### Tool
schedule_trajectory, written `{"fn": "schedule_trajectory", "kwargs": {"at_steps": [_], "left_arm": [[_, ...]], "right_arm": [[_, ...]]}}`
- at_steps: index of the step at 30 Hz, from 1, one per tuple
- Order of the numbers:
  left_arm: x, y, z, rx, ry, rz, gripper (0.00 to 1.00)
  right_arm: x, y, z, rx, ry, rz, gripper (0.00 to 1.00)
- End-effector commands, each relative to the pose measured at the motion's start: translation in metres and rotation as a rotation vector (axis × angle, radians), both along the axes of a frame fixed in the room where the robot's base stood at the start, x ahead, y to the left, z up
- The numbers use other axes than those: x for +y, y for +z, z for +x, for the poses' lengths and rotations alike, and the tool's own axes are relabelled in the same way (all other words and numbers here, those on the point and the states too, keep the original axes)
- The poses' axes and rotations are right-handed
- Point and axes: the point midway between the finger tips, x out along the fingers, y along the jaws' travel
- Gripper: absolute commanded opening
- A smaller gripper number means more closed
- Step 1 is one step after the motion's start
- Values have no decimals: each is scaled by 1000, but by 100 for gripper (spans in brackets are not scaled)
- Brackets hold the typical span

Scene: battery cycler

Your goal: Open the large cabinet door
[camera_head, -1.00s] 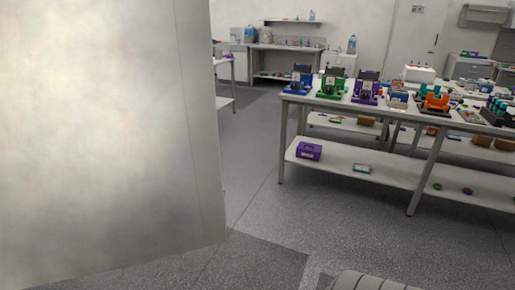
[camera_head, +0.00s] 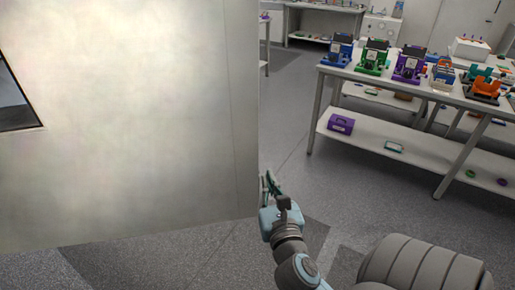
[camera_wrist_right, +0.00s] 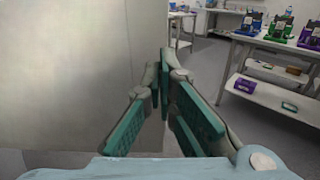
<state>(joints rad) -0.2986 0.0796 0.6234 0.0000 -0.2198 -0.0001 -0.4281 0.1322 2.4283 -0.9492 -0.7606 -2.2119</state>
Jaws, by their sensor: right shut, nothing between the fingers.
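A large pale panel of the cabinet (camera_head: 130,120) fills the left of the head view, with a straight vertical right edge. I cannot tell for certain whether it is the door itself or a fixed side. A dark window-like opening (camera_head: 12,98) shows at its far left. No handle is visible. My right gripper (camera_head: 267,177) is beside the panel's lower right edge; contact cannot be told. In the right wrist view the panel (camera_wrist_right: 80,70) stands to the left, and the gripper's green-padded fingers (camera_wrist_right: 164,60) meet at the tips, empty. My left gripper is out of view.
A white workbench (camera_head: 400,81) with several coloured devices on top stands at the right; a purple box (camera_head: 340,125) lies on its lower shelf. Open grey floor (camera_head: 300,130) lies between the panel and the bench. Another bench stands at the back.

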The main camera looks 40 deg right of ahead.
Motion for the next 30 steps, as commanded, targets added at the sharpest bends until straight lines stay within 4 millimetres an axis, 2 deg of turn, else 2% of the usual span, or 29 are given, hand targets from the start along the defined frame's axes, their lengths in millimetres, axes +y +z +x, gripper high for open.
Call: {"fn": "schedule_trajectory", "kwargs": {"at_steps": [12,16,21,30], "left_arm": [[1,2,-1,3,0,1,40],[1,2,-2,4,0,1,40],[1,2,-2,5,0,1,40],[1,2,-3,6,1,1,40]], "right_arm": [[-44,0,75,-3,2,2,0],[-56,-1,94,-2,1,3,0],[-64,-1,108,-1,3,4,0],[-65,-2,110,-1,4,5,0]]}}
